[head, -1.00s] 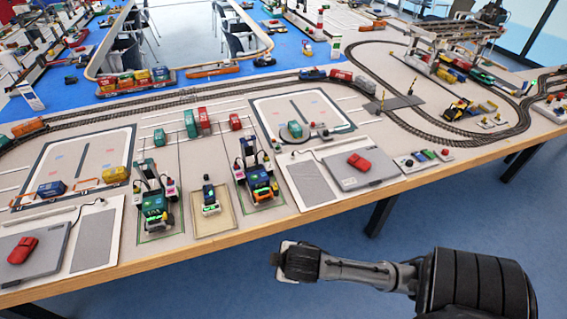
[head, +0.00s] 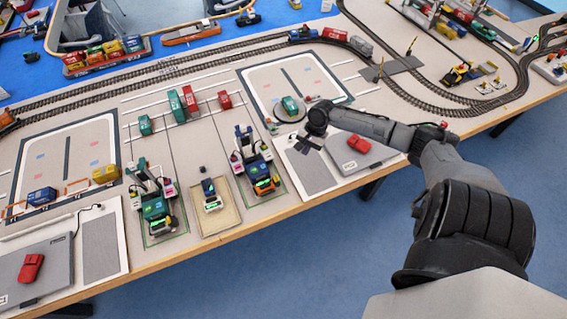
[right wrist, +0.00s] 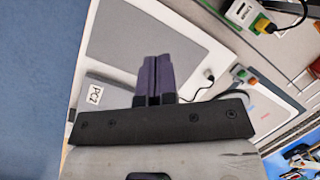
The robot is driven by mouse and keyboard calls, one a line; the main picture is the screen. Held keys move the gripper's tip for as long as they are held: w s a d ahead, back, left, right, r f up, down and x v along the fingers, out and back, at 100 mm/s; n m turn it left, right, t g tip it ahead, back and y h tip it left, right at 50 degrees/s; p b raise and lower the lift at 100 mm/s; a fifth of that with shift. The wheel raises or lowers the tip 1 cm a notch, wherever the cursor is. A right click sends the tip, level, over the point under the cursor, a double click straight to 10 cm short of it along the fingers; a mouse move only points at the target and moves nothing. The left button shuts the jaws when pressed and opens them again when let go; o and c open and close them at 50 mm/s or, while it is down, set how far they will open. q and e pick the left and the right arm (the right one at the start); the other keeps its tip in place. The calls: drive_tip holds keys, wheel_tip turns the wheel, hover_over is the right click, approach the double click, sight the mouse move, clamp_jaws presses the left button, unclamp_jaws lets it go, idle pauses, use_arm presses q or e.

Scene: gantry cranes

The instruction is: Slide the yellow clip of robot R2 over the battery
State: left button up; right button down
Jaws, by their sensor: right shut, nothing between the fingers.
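Two dark wheeled model robots stand on pads at the table's front, one at left (head: 155,205) and one at right (head: 257,168). A smaller unit (head: 210,196) stands on a tan pad between them. I cannot read which robot is R2. The yellow clip and battery are too small to pick out. My right gripper (head: 305,142) is shut and empty, right of the right-hand robot, above the area beside the grey laptop (head: 376,158). Its purple fingers (right wrist: 159,78) show in the right wrist view, over the table near a PC2 label (right wrist: 95,97). My left gripper is out of view.
A red car-shaped object (head: 358,143) sits on the laptop. A grey pad (head: 308,172) lies left of it. Red containers (head: 190,98) and train track stand behind the robots. The wooden front edge (head: 190,252) borders open floor.

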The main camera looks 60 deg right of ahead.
sight(276, 178)
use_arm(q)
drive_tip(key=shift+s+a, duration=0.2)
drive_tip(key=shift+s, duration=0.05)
use_arm(e)
drive_tip(key=shift+w+a+r+m+t+y, duration=0.1)
drive_tip(key=shift+w+a+m+t, duration=0.1)
drive_tip(key=shift+m, duration=1.05)
drive_tip(key=shift+w+a+m+t+y, duration=0.1)
drive_tip(key=shift+a+m, duration=0.15)
drive_tip(key=shift+m, duration=1.05)
drive_tip(key=shift+w+a+r+m+t+y, duration=0.1)
drive_tip(key=shift+w+a+m, duration=0.1)
drive_tip(key=shift+m, duration=1.05)
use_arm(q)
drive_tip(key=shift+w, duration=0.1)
use_arm(e)
drive_tip(key=shift+f, duration=0.1)
drive_tip(key=b+x, duration=0.2)
drive_tip(key=x, duration=0.7)
drive_tip(key=shift+f, duration=0.35)
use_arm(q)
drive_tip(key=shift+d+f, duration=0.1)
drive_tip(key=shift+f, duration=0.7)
use_arm(e)
drive_tip(key=shift+w+a+f, duration=0.1)
drive_tip(key=shift+w+a, duration=0.5)
drive_tip(key=shift+a, duration=0.3)
drive_tip(key=shift+w+a, duration=0.55)
drive_tip(key=shift+a, duration=0.3)
